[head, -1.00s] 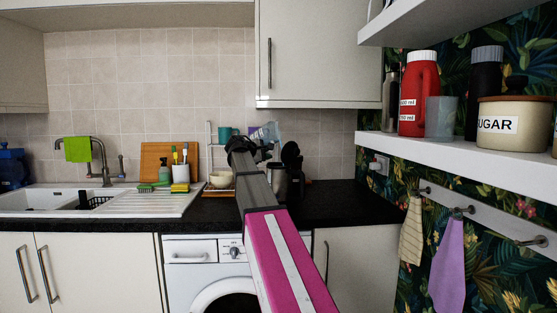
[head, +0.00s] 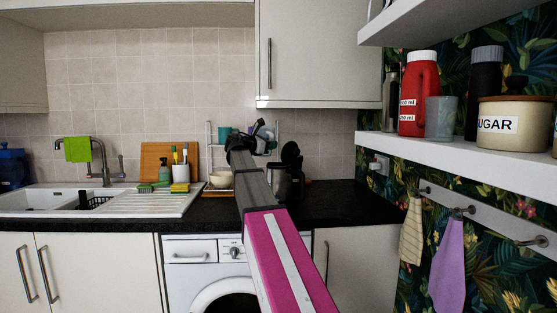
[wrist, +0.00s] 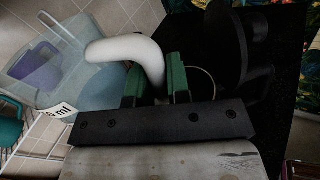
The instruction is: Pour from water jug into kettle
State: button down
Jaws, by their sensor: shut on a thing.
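My gripper (wrist: 158,85), with green fingertips, is shut on the curved white handle of a translucent water jug (wrist: 95,88) in the wrist view. The jug is tilted, and part of an "ml" label shows on it. In the head view my gripper (head: 241,145) is above the back counter, and the jug is small and mostly unclear beside it. The dark kettle (head: 290,181) stands on the counter just right of and below my gripper, partly behind my arm. A dark shape beyond the fingers in the wrist view may be the kettle. I cannot see any water flowing.
A dish rack with a teal cup (head: 225,133) stands behind the gripper, against the tiles. A pale bowl (head: 221,179) is left of my arm. The sink (head: 65,200) is further left. A wall cupboard (head: 315,55) hangs above. The black counter (head: 350,200) is clear at right.

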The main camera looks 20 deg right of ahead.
jog(key=shift+a+n, duration=0.1)
jog(key=shift+n, duration=0.3)
jog(key=shift+r, duration=0.1)
jog(key=shift+r+n+h, duration=0.3)
jog(key=shift+r+n, duration=0.1)
jog(key=shift+r, duration=1.1)
